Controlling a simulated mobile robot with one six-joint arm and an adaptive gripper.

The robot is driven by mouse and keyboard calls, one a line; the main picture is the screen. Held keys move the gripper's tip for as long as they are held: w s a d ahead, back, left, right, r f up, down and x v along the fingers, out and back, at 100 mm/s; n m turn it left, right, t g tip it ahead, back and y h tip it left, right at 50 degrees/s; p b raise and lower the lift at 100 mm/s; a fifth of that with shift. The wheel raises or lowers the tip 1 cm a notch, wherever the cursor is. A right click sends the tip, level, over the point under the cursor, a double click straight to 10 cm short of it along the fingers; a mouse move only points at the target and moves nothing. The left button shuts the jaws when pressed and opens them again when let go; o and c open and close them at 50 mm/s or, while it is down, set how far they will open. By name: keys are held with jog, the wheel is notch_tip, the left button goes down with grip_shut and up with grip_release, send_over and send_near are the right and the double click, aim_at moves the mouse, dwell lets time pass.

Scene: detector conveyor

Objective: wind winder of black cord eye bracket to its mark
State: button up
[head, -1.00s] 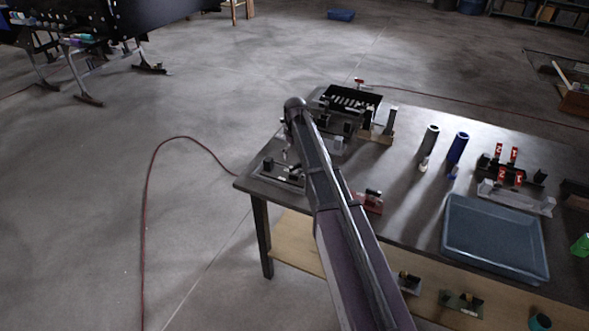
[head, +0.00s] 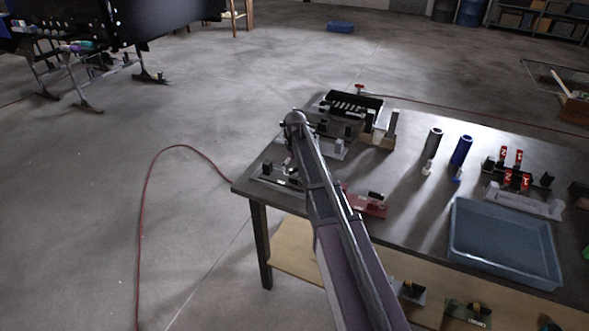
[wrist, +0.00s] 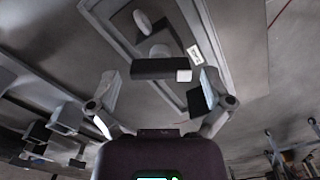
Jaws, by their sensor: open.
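A small grey plate with black upright parts (head: 278,174) lies at the left front corner of the table. It seems to be the black cord eye bracket. I cannot tell which part is the winder, and no mark is readable. My gripper (wrist: 158,88) is open, its fingers on either side of the black bar, with no clear contact. In the head view my arm hides part of this corner.
A red-based fixture (head: 368,204) sits right of my arm, and a black slotted box (head: 352,104) stands behind. Grey (head: 432,142) and blue (head: 461,151) cylinders, red-tagged fixtures (head: 514,179) and a blue tray (head: 503,277) stand further right. A red hose (head: 150,180) lies on the floor.

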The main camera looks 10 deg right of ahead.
jog(key=c, duration=1)
jog(key=shift+m, duration=2)
jog(key=o, duration=1)
